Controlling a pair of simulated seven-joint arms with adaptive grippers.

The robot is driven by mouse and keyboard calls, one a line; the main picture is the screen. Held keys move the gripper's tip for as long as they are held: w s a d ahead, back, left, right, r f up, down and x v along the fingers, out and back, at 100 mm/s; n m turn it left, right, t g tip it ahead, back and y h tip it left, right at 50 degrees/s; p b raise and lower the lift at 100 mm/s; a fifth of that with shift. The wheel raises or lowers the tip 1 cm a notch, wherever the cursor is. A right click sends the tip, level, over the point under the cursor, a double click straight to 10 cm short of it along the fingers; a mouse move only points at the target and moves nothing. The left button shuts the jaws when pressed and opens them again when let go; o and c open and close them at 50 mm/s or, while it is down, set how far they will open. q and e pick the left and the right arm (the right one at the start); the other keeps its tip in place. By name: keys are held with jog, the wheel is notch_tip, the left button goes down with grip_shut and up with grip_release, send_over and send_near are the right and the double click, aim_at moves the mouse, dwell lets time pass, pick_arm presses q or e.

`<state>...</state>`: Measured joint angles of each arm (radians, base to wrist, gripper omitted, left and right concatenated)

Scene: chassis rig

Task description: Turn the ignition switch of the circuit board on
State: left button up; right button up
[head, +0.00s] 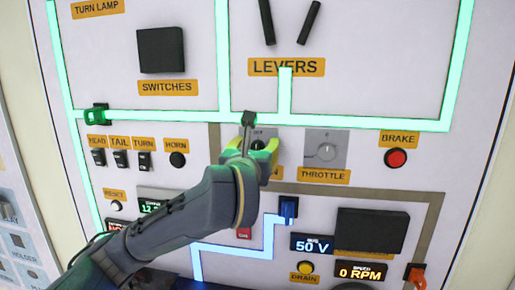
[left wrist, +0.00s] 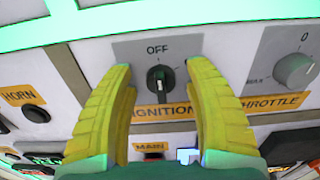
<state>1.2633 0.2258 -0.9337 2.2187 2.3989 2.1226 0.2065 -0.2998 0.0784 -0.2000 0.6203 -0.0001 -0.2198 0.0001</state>
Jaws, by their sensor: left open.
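The ignition switch (left wrist: 160,80) is a black rotary knob on a grey plate marked OFF, above a yellow IGNITION label (left wrist: 163,112). In the left wrist view its white mark points up toward OFF. My left gripper (left wrist: 158,68) is open, with one yellow finger on each side of the knob and a gap showing on both sides. I cannot tell how far the fingertips are from the panel. In the head view my left gripper (head: 252,153) hides the knob and most of its label. My right gripper is not in view.
The circuit board panel (head: 200,85) is upright. The throttle knob (head: 326,151) is right of the ignition and the horn button (head: 178,160) is left. Levers (head: 310,22) stick out above. A red brake button (head: 397,158) and a blue switch (head: 288,207) are nearby.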

pick_arm(q)
grip_shut()
jog(key=shift+r, duration=0.1)
jog(key=shift+m, duration=0.3)
jog(key=m, duration=0.5)
jog(key=shift+r+m, duration=0.15)
jog(key=shift+m, duration=0.15)
jog(key=m, duration=0.5)
jog(key=shift+d+m, duration=0.1)
jog(key=shift+m, duration=0.2)
dwell(0.4)
jog(key=shift+s, duration=0.1)
jog(key=shift+c, duration=1.9)
grip_release()
jog(key=shift+d, duration=0.15)
jog(key=o, duration=0.4)
jog(key=shift+f, duration=0.25)
